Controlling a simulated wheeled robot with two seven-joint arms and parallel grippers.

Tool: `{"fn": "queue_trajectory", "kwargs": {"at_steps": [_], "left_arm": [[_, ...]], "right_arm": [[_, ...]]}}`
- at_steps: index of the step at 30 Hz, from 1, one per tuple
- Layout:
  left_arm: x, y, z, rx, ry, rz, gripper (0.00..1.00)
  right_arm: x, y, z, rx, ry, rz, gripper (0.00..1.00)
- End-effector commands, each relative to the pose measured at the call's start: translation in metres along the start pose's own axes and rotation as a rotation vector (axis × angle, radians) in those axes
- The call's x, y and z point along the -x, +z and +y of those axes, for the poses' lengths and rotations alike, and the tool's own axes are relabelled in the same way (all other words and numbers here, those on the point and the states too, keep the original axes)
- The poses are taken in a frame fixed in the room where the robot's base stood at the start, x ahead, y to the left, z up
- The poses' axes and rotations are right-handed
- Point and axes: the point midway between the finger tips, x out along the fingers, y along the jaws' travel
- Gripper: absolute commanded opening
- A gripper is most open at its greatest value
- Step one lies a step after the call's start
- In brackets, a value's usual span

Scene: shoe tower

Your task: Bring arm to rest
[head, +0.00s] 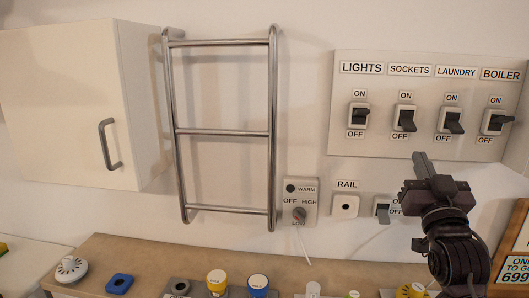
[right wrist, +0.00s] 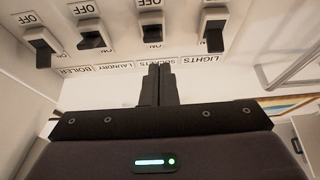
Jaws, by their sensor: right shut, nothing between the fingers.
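My right gripper (head: 421,158) is raised in front of the wall at the right, with its two fingers together and nothing between them. The fingertips point up toward the lower edge of the switch panel (head: 375,142); I cannot tell the gap. In the right wrist view the closed fingers (right wrist: 157,75) are in the middle, below the panel's upside-down labels. My left gripper is not in view.
The panel has switches marked LIGHTS (head: 359,116), SOCKETS (head: 406,120), LAUNDRY (head: 452,122) and BOILER (head: 496,122). A small lower switch (head: 382,211) is beside my right wrist. A metal rail (head: 222,132), cabinet (head: 75,100) and cluttered counter (head: 140,250) stand left.

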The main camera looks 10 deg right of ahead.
Motion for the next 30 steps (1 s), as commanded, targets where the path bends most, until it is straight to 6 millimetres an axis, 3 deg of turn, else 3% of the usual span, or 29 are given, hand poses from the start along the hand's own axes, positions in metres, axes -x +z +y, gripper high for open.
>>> {"fn": "queue_trajectory", "kwargs": {"at_steps": [5,9,12,15,21,29,30], "left_arm": [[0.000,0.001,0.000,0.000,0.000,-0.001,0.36],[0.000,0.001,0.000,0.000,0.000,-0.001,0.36],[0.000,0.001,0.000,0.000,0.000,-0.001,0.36],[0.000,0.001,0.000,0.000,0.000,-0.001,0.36],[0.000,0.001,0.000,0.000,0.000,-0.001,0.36],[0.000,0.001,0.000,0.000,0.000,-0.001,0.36],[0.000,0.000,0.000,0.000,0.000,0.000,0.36]], "right_arm": [[0.049,0.095,-0.039,0.034,-0.075,-0.355,0.00],[0.120,0.171,-0.069,0.070,-0.147,-0.695,0.00],[0.182,0.212,-0.085,0.097,-0.199,-0.928,0.00],[0.238,0.236,-0.096,0.120,-0.245,-1.126,0.00],[0.328,0.255,-0.107,0.157,-0.320,-1.414,0.00],[0.420,0.256,-0.113,0.194,-0.404,-1.709,0.00],[0.419,0.273,-0.114,0.195,-0.399,-1.705,0.00]]}}
